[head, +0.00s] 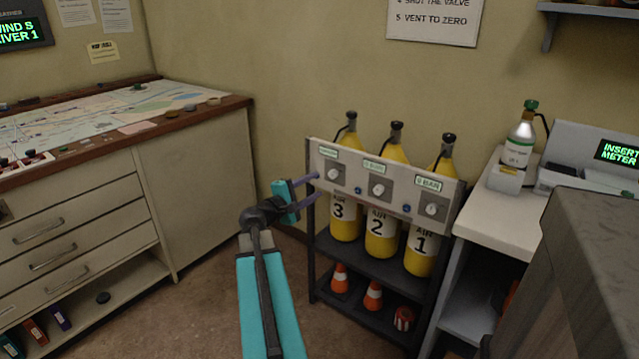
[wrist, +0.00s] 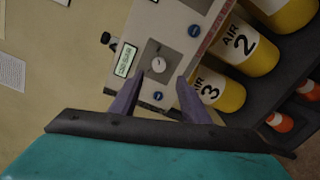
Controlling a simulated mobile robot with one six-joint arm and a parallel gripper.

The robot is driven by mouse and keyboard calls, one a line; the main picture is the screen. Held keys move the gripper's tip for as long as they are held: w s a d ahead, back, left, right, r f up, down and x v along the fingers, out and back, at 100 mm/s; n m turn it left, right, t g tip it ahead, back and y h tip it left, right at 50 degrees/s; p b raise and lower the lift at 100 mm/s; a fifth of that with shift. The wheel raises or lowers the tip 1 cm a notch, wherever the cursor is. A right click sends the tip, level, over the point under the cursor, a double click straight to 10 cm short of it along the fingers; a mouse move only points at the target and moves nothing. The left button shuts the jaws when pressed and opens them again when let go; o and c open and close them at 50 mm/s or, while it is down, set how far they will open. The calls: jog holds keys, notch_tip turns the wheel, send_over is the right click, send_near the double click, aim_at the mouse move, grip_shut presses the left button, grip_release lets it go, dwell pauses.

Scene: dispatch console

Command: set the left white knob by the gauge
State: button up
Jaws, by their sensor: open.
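The left white knob (head: 332,174) sits on a grey square plate on the pale panel (head: 403,207), below a small green-lit gauge (head: 328,152). In the wrist view the white knob (wrist: 158,65) shows whole, with the green gauge (wrist: 126,60) beside it; the gauge's reading is too small to tell. My gripper (head: 315,185) is open at the panel's left end, its purple fingers pointing at the panel. In the wrist view my gripper (wrist: 158,82) has its fingertips apart, just short of the knob, with nothing between them. I cannot tell whether they touch the panel.
Two more white knobs (head: 378,190) (head: 432,209) with gauges are to the right. Small blue buttons (head: 358,190) sit between knobs. Yellow air cylinders (head: 381,235) stand behind and below the panel in a dark rack. A drawer cabinet (head: 200,185) is left, a white bench (head: 490,215) right.

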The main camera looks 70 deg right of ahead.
jog(key=v, duration=0.5)
jog(key=shift+a, duration=0.35)
